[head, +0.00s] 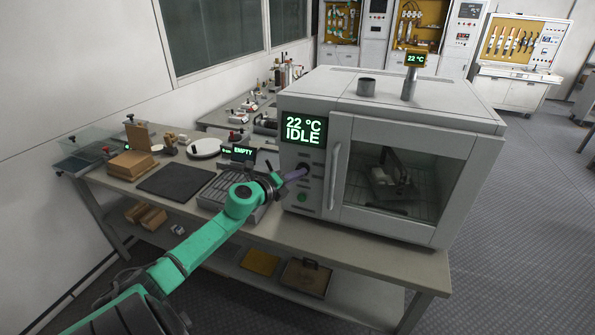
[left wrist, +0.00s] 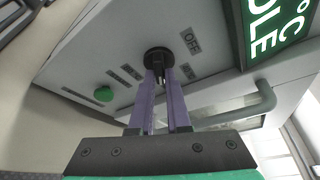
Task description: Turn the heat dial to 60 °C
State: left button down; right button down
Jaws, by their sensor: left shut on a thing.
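The heat dial (left wrist: 157,56) is a round black knob on the grey front panel of the oven (head: 420,115). My left gripper (head: 302,171) reaches the panel below the display. In the left wrist view its two purple fingers (left wrist: 160,84) are closed on the dial's middle part, with the dial's rim showing around the tips. An "OFF" label stands beside the dial, and other labels around it are too small to read. The oven display (head: 303,130) reads "22 °C" and "IDLE". My right gripper is in neither view.
A green button (left wrist: 103,94) sits on the panel near the dial. The oven door handle (head: 336,175) stands out to the right. A small display reading "EMPTY" (head: 240,152) and a dark mat (head: 176,182) are on the table left of the oven.

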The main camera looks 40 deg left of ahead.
pick_arm(q)
jog(key=shift+a+r, duration=0.15)
jog(key=shift+r, duration=0.2)
jog(key=c, duration=0.9)
grip_release()
jog(key=shift+w+f, duration=0.15)
jog(key=shift+f, duration=0.1)
jog(key=s+r, duration=0.1)
jog(key=s, duration=0.3)
jog(key=s+r, duration=0.1)
jog(key=s, duration=0.9)
jog(key=shift+s+r, duration=0.15)
jog(key=shift+r, duration=0.25)
jog(key=shift+a, duration=0.1)
